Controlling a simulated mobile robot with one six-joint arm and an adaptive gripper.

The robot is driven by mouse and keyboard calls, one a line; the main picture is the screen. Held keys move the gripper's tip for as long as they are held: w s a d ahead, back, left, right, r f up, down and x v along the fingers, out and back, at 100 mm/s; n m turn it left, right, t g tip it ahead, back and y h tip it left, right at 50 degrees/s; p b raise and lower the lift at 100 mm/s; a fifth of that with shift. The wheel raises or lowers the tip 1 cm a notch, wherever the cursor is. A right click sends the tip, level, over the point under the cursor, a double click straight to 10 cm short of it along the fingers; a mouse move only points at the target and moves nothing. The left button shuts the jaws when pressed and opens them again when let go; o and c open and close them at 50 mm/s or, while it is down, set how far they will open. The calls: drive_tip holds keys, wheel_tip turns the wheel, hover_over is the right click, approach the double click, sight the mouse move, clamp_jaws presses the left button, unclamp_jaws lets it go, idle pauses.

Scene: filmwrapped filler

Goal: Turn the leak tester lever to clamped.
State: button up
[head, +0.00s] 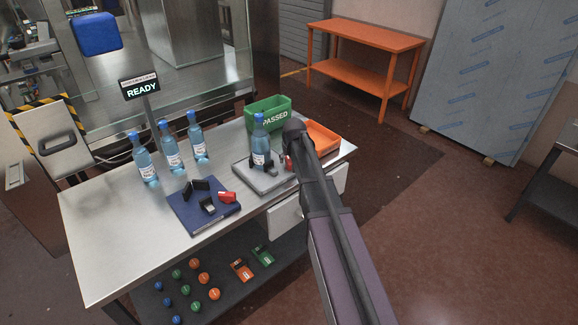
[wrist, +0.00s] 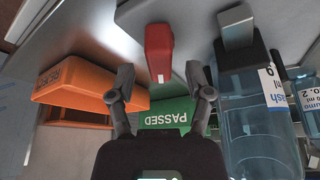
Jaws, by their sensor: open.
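The leak tester (head: 268,178) is a grey plate on the steel table, with a blue bottle (head: 261,145) standing in its dark holder. Its red lever (head: 287,164) shows beside the bottle, partly hidden by my arm. In the wrist view the red lever (wrist: 158,48) stands just past my fingertips, its lower end between them in the picture. My gripper (wrist: 160,82) is open and empty; I cannot tell whether a finger touches the lever. The bottle also shows right of my gripper in the wrist view (wrist: 255,125). A sign (head: 142,88) reads READY.
A green PASSED bin (head: 268,106) and an orange bin (head: 322,137) stand close behind my gripper. Several bottles (head: 172,150) stand at the left. A blue pad (head: 190,213) with black parts and a red piece (head: 227,197) lies in front. The table's left front is clear.

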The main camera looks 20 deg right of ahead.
drive_tip(key=shift+b+x, duration=0.6)
drive_tip(key=shift+x, duration=0.3)
clamp_jaws()
